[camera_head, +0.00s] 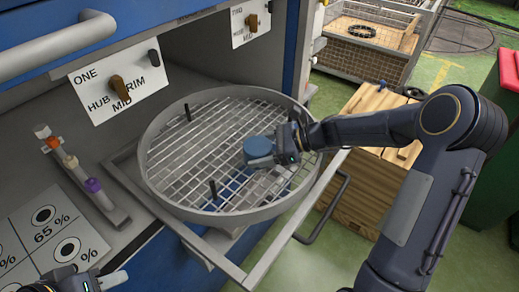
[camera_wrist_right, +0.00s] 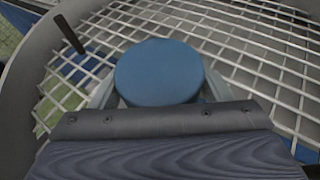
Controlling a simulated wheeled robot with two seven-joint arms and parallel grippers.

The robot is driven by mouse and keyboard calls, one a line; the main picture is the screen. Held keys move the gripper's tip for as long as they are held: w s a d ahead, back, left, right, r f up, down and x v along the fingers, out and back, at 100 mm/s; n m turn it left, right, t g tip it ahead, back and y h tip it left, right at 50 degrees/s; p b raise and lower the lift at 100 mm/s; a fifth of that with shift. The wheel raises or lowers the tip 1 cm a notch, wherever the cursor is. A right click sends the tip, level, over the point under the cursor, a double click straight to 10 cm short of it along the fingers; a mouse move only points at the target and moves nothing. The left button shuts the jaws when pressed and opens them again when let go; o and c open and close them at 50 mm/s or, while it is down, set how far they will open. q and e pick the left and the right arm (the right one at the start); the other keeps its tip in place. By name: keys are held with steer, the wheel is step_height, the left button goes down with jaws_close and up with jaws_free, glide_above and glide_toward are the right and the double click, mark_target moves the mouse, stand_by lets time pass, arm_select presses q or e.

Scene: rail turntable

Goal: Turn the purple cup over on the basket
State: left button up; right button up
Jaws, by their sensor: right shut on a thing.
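A round wire basket (camera_head: 150,185) with a grey rim sits on a pulled-out frame in the middle of the head view. My right gripper (camera_head: 268,152) is over the basket's grid, shut on a blue round-topped piece (camera_head: 258,147). In the right wrist view this blue piece (camera_wrist_right: 158,72) shows a flat, smooth disc face, with the jaws at its sides. Its underside is hidden, so I cannot tell whether it touches the grid. No plainly purple cup shows; a small purple piece (camera_head: 93,186) is in the rack at left. My left gripper (camera_head: 88,283) is partly cut off at the bottom left.
Dark pegs (camera_head: 213,189) stand up from the basket. A small rack (camera_head: 103,203) with vial-like pieces and a percent-marked card (camera_head: 45,235) lie left. A labelled panel with knobs (camera_head: 118,85) is behind. A wooden crate (camera_head: 350,200) stands right.

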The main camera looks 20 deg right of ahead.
steer(key=shift+f, duration=0.25)
steer(key=o, duration=1.2)
steer(key=shift+o, duration=0.2)
steer(key=v, duration=0.8)
steer(key=shift+a, duration=0.1)
steer(key=s+r+n+h+p, duration=0.2)
steer(key=s+r+n+h, duration=0.1)
steer(key=s+n, duration=0.7)
steer(key=s+a+r+n+t+h+p, duration=0.1)
steer(key=s+r+n+h+p, duration=0.2)
steer(key=s+n+h, duration=0.3)
steer(key=s+r+n, duration=0.1)
steer(key=s+n, duration=0.3)
steer(key=s, duration=0.5)
steer(key=shift+s+a+r+p, duration=0.15)
steer(key=shift+s+a+p, duration=0.05)
steer(key=shift+s+p, duration=0.1)
